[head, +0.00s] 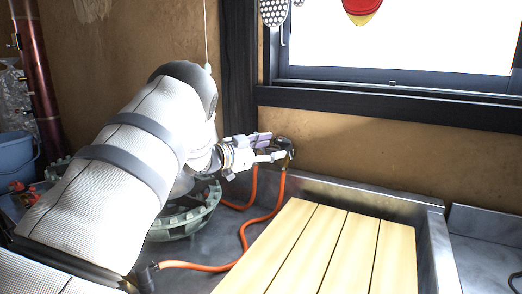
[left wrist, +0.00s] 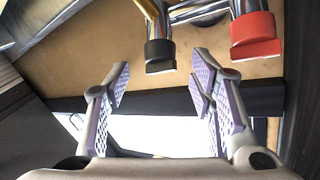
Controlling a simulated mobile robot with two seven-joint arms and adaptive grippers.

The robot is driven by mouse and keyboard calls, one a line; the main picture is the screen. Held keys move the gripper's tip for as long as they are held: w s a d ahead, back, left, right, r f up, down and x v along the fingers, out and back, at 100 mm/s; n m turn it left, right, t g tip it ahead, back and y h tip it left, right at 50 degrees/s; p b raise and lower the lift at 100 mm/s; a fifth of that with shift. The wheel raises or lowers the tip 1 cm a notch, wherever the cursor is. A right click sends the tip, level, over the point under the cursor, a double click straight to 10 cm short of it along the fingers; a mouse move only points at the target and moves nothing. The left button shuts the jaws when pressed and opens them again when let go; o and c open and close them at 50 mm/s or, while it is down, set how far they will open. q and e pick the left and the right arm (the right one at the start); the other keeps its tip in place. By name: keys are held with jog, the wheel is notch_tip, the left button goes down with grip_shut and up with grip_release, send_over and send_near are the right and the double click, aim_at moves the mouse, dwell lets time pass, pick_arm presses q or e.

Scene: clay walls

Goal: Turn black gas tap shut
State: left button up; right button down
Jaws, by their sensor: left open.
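In the left wrist view the black gas tap (left wrist: 160,54) is a black-capped handle on shiny metal pipework at the top centre. A red-capped tap (left wrist: 254,38) sits to its right. My left gripper (left wrist: 161,74) is open, its two pale-purple padded fingers spread on either side below the black tap, with nothing between them. In the head view my left gripper (head: 276,148) reaches to the tap fitting (head: 289,147) low on the clay wall and partly hides it. I cannot tell whether a finger touches the tap. My right gripper is not in view.
Orange hoses (head: 245,235) run down from the fitting. A slatted wooden board (head: 335,250) lies in front, within a grey metal surround (head: 435,240). A round greenish burner ring (head: 190,222) is under my left arm. A window (head: 395,40) with a dark frame is above; a blue bucket (head: 15,158) stands far left.

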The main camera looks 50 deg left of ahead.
pick_arm(q)
jog(key=s, duration=0.6)
jog(key=shift+a+r, duration=0.2)
jog(key=shift+a, duration=0.05)
